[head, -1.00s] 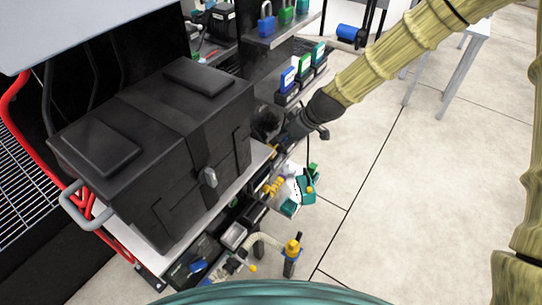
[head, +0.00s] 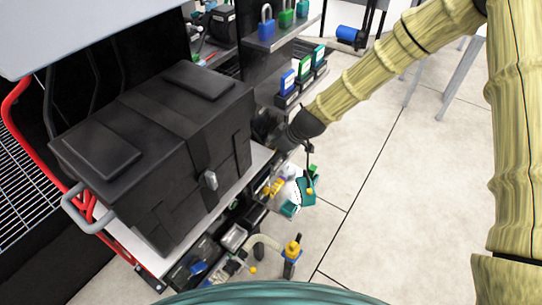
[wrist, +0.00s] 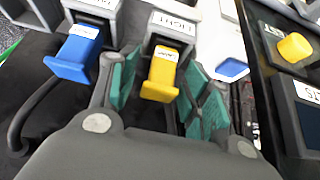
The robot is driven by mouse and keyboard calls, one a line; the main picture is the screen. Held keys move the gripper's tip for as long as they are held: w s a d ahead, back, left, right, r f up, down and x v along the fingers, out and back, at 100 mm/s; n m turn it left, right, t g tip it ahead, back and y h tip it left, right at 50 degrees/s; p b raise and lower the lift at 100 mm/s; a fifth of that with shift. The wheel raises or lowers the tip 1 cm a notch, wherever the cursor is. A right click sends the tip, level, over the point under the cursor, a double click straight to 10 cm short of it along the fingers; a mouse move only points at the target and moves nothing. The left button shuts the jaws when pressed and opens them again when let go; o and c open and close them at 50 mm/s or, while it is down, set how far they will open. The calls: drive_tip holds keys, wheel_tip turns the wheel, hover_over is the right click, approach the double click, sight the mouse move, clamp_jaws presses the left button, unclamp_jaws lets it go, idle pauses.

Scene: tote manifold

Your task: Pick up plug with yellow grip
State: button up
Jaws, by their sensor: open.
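The plug with the yellow grip (wrist: 160,75) is in the middle of the wrist view, in a grey socket (wrist: 172,28) with a white label. My gripper (wrist: 163,92) is open, with one teal-padded finger on each side of the yellow grip. The right finger shows a small gap from the grip; whether the left finger touches it I cannot tell. The lower end of the grip reaches towards the gripper's palm. In the head view my gripper and the plug are not clearly visible behind the black case and the end of my arm.
A blue-grip plug (wrist: 75,55) sits in a socket close to the left finger. A blue-ended white part (wrist: 232,68) is close on the right, beyond it a yellow knob (wrist: 294,47). A black case (head: 165,150) stands on the shelf; open floor (head: 400,210) lies right.

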clamp_jaws()
idle(0.4)
drive_tip(key=shift+r, duration=0.75)
drive_tip(key=shift+s+d+f+t+y+b, duration=0.2)
drive_tip(key=shift+s+d+t+y+b, duration=0.2)
drive_tip(key=shift+y+b, duration=0.35)
drive_tip(key=shift+s+d+t+y+b, duration=0.15)
drive_tip(key=shift+d+t+y+b, duration=0.2)
drive_tip(key=shift+t+y, duration=0.1)
drive_tip(key=shift+d, duration=0.2)
